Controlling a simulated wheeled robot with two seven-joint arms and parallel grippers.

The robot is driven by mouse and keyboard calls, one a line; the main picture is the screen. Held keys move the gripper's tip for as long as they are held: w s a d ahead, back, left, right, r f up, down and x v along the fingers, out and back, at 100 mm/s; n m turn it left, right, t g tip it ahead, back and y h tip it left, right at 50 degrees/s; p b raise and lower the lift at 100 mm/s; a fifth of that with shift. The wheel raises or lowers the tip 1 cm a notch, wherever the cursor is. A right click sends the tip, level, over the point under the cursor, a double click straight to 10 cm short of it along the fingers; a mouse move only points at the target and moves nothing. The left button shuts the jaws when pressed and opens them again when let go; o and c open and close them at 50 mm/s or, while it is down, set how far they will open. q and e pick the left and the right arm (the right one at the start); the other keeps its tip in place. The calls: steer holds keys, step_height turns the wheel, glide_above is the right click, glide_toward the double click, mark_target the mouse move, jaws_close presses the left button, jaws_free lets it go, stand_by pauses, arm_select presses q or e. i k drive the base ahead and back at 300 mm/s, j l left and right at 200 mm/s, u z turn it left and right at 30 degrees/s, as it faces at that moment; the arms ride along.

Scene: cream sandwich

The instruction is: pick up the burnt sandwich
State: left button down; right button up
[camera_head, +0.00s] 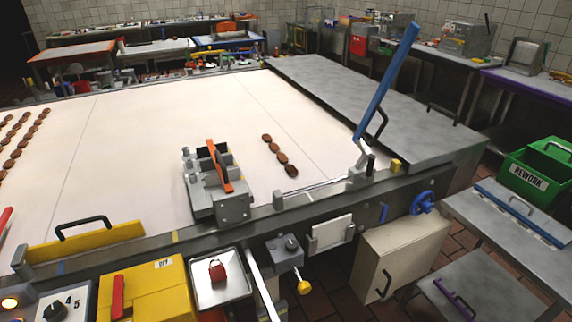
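Several brown round sandwiches lie in a short diagonal row on the white belt, right of its middle. The nearest one (291,170) looks the darkest, but at this size I cannot be sure which is burnt. More brown sandwiches (15,142) lie in rows at the belt's far left. All lie flat, and none is held in what shows. Neither of my grippers is in view.
A grey device with an orange lever (219,166) stands at the belt's near edge, left of the short row. A blue bar (388,80) rises steeply to its right. A green REWORK bin (540,165) is at far right. A metal tray (220,291) holds a red object.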

mark_target(291, 169)
steer(key=i+l, duration=0.25)
steer(key=l, duration=0.15)
steer(key=i+l, duration=0.2)
steer(key=l, duration=0.15)
steer(key=i+l, duration=0.25)
steer(key=l, duration=0.15)
steer(key=i+l+u, duration=0.15)
steer(key=l+u, duration=0.15)
steer(key=i+l+u, duration=0.15)
steer(key=l+u, duration=0.15)
steer(key=i+l+u, duration=0.1)
steer(key=l+u, duration=0.2)
steer(key=l, duration=0.15)
steer(key=l+u, duration=0.35)
